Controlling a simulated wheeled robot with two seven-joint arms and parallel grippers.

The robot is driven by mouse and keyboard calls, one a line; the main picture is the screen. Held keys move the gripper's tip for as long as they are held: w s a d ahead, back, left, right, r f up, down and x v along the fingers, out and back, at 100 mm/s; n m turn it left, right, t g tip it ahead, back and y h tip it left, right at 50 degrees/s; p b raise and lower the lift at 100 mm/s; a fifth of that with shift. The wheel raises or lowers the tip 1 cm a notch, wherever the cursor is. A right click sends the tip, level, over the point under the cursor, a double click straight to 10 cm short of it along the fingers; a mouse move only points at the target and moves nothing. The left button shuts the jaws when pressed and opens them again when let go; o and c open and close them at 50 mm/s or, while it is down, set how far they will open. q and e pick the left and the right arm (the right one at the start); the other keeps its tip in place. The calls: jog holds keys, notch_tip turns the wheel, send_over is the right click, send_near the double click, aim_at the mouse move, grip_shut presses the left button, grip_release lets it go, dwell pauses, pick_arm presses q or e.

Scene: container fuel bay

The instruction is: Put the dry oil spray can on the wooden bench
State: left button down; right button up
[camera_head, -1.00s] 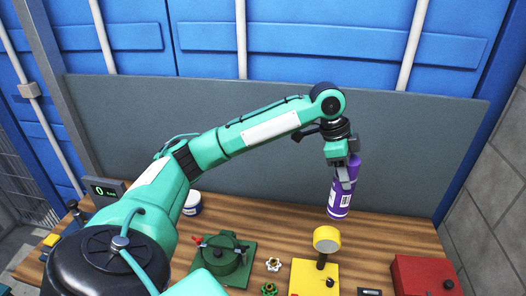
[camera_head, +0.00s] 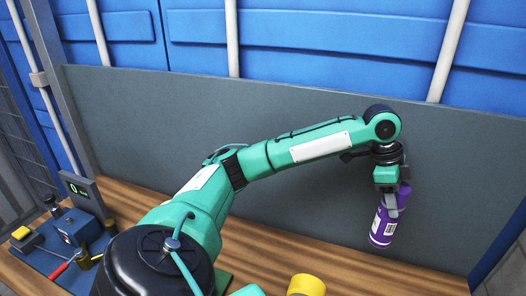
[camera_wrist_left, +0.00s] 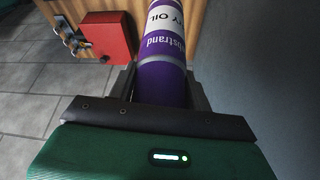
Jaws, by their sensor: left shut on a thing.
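The dry oil spray can (camera_head: 381,229) is purple with a white label, and part of its lettering shows in the left wrist view (camera_wrist_left: 163,45). My left gripper (camera_head: 391,203) is shut on the can and holds it nearly upright, slightly tilted, at the right of the head view. The wooden bench (camera_head: 330,255) runs along the grey back panel. The can's base shows against the bench's back area and the panel; I cannot tell whether it touches the bench. My right gripper is not in view.
A red box (camera_wrist_left: 106,37) stands near the bench edge in the left wrist view. A yellow-topped thing (camera_head: 306,285) is at the bottom of the head view. A blue tray of tools (camera_head: 62,247) and a display (camera_head: 82,194) are at left. Bench around the can looks clear.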

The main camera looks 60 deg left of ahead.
aim_at(378, 241)
pick_arm(q)
notch_tip(378, 241, down, 15)
jog(key=p, duration=0.5)
jog(key=shift+s+f, duration=0.1)
jog(key=shift+f, duration=0.05)
notch_tip(378, 241, down, 5)
jog(key=shift+r+p, duration=0.2)
jog(key=shift+p, duration=0.65)
jog(key=c, duration=0.6)
grip_release()
jog(key=shift+f, duration=0.1)
